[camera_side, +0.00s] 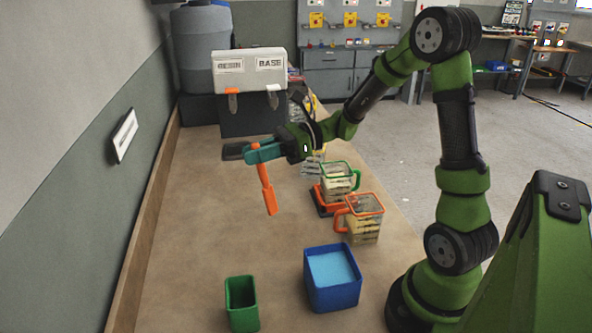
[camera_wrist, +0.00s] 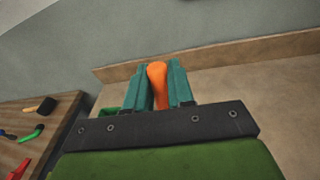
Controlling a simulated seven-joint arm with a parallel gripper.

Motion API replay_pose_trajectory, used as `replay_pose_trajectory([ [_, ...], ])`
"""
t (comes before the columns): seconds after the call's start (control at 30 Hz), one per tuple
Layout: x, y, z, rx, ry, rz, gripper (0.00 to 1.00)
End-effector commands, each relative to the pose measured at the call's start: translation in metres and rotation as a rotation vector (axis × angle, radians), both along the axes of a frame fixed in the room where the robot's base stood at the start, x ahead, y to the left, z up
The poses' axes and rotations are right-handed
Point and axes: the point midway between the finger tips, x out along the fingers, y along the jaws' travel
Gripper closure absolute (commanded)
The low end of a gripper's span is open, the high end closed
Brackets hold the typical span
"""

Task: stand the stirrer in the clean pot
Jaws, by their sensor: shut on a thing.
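My gripper (camera_side: 262,152) is shut on the orange stirrer (camera_side: 268,198) and holds it above the bench. The stirrer hangs down from the fingers, slightly tilted, its wider end lowest. In the wrist view the stirrer's orange handle (camera_wrist: 157,82) sits between the two teal fingers of my gripper (camera_wrist: 157,75). A green pot (camera_side: 241,308) stands upright at the near end of the bench, with no fill visible in it. A blue pot (camera_side: 333,293) beside it holds something light blue. No label shows which is clean. My gripper is well behind both pots.
A green-rimmed jug (camera_side: 340,181) stands on an orange scale (camera_side: 320,203). An orange-rimmed jug (camera_side: 364,224) stands in front. The RESIN and BASE dispenser (camera_side: 249,72) is at the back. Hand tools lie on a board (camera_wrist: 22,130) in the wrist view. The bench's left side is clear.

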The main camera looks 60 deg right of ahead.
Motion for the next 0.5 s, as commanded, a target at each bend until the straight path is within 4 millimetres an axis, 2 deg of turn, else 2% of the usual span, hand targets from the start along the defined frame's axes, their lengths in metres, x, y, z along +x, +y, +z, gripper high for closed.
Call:
replay_pose_trajectory([
  [0.37, 0.0, 0.003, -0.002, 0.01, -0.02, 0.009, 1.0],
  [0.5, -0.002, 0.036, -0.006, 0.021, -0.047, 0.12, 1.0],
])
